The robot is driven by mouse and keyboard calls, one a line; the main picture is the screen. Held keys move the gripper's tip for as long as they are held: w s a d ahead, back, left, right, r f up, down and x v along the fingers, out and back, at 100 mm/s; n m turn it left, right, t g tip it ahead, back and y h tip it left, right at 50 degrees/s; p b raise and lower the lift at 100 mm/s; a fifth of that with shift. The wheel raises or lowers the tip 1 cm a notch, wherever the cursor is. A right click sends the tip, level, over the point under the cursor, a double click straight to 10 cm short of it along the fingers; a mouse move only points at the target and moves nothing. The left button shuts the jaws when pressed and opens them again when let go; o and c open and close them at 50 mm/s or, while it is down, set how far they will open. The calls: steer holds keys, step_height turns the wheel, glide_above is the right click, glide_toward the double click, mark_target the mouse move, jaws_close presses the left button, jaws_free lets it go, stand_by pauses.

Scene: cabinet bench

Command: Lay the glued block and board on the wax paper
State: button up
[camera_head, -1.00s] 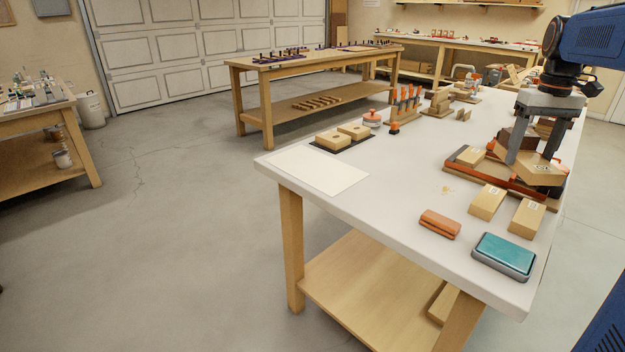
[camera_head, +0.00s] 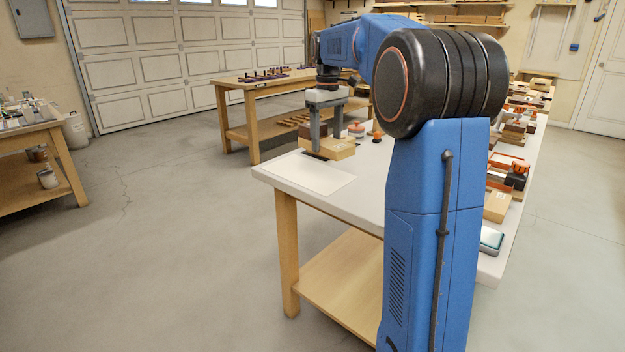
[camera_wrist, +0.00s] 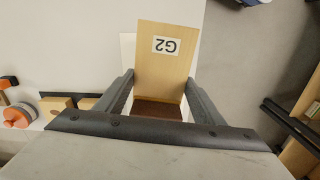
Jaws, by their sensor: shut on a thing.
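My gripper (camera_head: 328,138) is shut on the glued block and board, above the far left part of the bench. The light wood board (camera_head: 342,149), labelled G2, also shows in the wrist view (camera_wrist: 165,70). The dark brown block (camera_wrist: 158,109) sits on it, between my two fingers. The white wax paper (camera_head: 312,175) lies flat at the left end of the bench top, and the held piece is over or just beyond its back edge. The exact gap beneath is hard to tell.
A jar with an orange lid (camera_head: 356,130) stands on the bench right of my gripper, with light wood blocks (camera_wrist: 55,106) near it in the wrist view. My arm hides much of the bench's middle.

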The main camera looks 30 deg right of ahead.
steer(key=w, duration=0.1)
steer(key=w+n, duration=0.1)
steer(key=shift+w+a+f, duration=0.15)
steer(key=shift+w+a, duration=0.05)
steer(key=shift+w, duration=0.2)
steer(key=shift+w+f, duration=0.15)
steer(key=shift+w, duration=0.1)
step_height(320, 180, down, 10)
steer(key=shift+d+r, duration=0.15)
steer(key=o, duration=1.2)
